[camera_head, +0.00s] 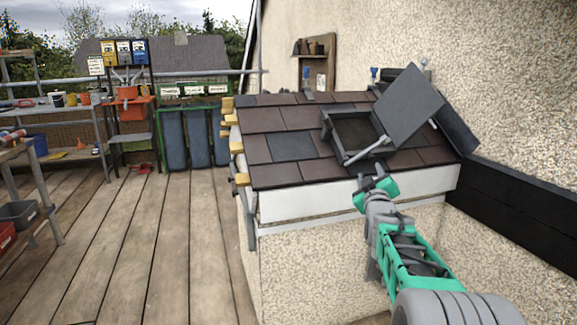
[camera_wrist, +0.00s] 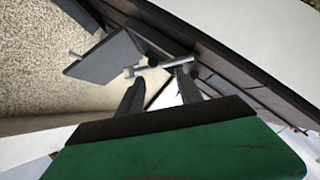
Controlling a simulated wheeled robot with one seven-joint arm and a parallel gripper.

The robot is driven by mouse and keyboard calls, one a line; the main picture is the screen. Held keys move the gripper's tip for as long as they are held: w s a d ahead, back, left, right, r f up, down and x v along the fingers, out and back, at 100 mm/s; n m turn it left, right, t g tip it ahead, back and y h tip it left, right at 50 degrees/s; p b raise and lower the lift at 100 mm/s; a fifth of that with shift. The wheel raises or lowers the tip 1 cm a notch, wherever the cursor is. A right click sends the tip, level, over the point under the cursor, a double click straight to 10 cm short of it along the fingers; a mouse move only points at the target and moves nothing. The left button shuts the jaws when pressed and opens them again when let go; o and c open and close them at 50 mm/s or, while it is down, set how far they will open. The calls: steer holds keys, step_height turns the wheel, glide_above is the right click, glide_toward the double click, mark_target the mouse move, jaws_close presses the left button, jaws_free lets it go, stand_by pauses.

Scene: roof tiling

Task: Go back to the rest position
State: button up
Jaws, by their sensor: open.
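My gripper (camera_head: 375,184) is open and empty, in front of the lower edge of the small tiled roof (camera_head: 280,118). In the wrist view its two dark fingers (camera_wrist: 160,88) stand apart with nothing between them. The roof window (camera_head: 356,134) stands with its grey sash (camera_head: 408,104) raised. A light grey handle or stay (camera_head: 368,151) runs from the window frame toward the sash, just above my gripper. In the wrist view the grey sash (camera_wrist: 104,58) and the light bar (camera_wrist: 150,67) lie beyond the fingers. Whether a finger touches the bar I cannot tell.
A dark slate-grey tile (camera_head: 291,147) lies among the brown tiles. Dark boards (camera_head: 520,210) run along the wall at right. Bins (camera_head: 197,137) and a workbench (camera_head: 60,105) stand at the back left. The plank floor (camera_head: 140,240) at left is clear.

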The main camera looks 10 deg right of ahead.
steer(key=s+a+r+m+g+y+p, duration=0.1)
steer(key=s+a+r+g+y+p, duration=0.25)
steer(key=s+a+p, duration=0.5)
steer(key=s+a+r+m+g+y+p, duration=0.15)
steer(key=s+a+r+g+p, duration=0.3)
steer(key=a+p, duration=0.6)
steer(key=s+a+r+g+p, duration=0.1)
steer(key=s+a+g+p, duration=0.2)
steer(key=s+p, duration=0.4)
steer(key=s+a+r+m+g+y+p, duration=0.1)
steer(key=s+a+g+p, duration=0.2)
steer(key=s+p, duration=0.4)
steer(key=s, duration=0.9)
steer(key=shift+s+a+r+g+y+p, duration=0.25)
steer(key=shift+s+a+g+y+p, duration=0.05)
steer(key=shift+g+p, duration=0.1)
steer(key=shift+c, duration=0.7)
